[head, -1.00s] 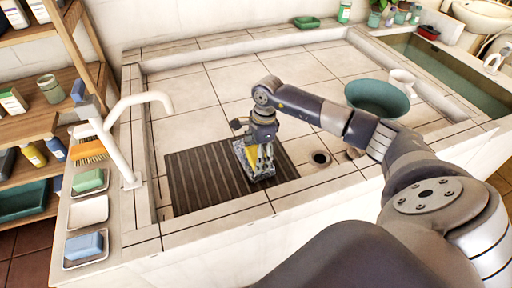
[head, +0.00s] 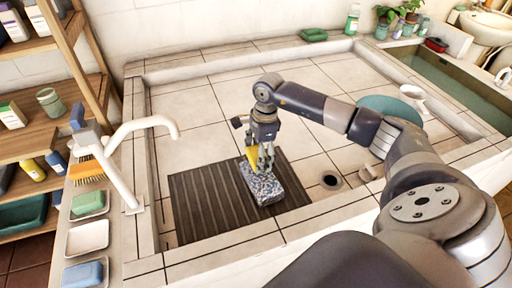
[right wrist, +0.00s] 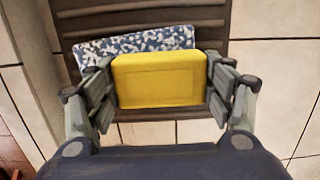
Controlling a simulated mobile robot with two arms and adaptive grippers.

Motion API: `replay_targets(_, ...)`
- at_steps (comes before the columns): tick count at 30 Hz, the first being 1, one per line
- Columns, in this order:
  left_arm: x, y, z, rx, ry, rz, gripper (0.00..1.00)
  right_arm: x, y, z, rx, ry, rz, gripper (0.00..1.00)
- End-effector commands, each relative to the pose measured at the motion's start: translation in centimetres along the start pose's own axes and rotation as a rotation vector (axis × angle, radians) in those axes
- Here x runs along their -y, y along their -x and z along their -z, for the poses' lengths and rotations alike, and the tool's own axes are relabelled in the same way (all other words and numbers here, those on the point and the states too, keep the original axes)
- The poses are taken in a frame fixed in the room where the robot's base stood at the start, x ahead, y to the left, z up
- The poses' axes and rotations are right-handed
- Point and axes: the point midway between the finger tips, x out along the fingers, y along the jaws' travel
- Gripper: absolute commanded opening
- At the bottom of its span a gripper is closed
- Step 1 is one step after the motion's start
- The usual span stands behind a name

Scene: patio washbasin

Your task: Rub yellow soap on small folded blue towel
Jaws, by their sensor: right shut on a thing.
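The yellow soap (right wrist: 160,80) is a flat block held between the fingers of my right gripper (right wrist: 163,82) in the right wrist view. In the head view, the soap (head: 251,157) shows partly behind the fingers of my right gripper (head: 262,163). The small folded blue towel (head: 262,187), speckled blue and white, lies on the dark ribbed mat. The soap is at the towel's far end; I cannot tell whether they touch. In the right wrist view, the soap hides part of the towel (right wrist: 130,43). My left gripper is not in view.
The dark ribbed mat (head: 205,205) lies in the tiled basin near a drain hole (head: 331,181). A white faucet (head: 118,165) and dishes with a green soap (head: 88,203) and blue soap (head: 83,273) stand left. A teal bowl (head: 388,104) is partly hidden by my arm.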

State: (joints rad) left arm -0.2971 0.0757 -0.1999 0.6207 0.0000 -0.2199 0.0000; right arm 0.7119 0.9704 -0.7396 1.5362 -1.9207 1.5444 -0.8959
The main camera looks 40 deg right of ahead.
Motion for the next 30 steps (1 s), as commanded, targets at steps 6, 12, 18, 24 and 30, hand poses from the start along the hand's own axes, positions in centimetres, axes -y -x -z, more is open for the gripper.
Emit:
replay_targets(6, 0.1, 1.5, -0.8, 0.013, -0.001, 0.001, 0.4, 0.1, 2.5, 0.1, 0.002, -0.006, 0.004, 0.34)
replay_targets(12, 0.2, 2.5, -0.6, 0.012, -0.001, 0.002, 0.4, 0.1, 4.3, 0.2, 0.001, -0.011, 0.005, 0.34)
replay_targets(18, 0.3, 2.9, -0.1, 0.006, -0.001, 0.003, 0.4, 0.1, 5.2, 0.3, 0.001, -0.014, 0.004, 0.34)
replay_targets(24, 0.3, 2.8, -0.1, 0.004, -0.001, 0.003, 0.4, 0.1, 5.1, 0.3, 0.002, -0.015, 0.004, 0.34)
replay_targets(30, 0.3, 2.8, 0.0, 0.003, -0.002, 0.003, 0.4, 0.1, 5.1, 0.3, 0.002, -0.014, 0.004, 0.34)
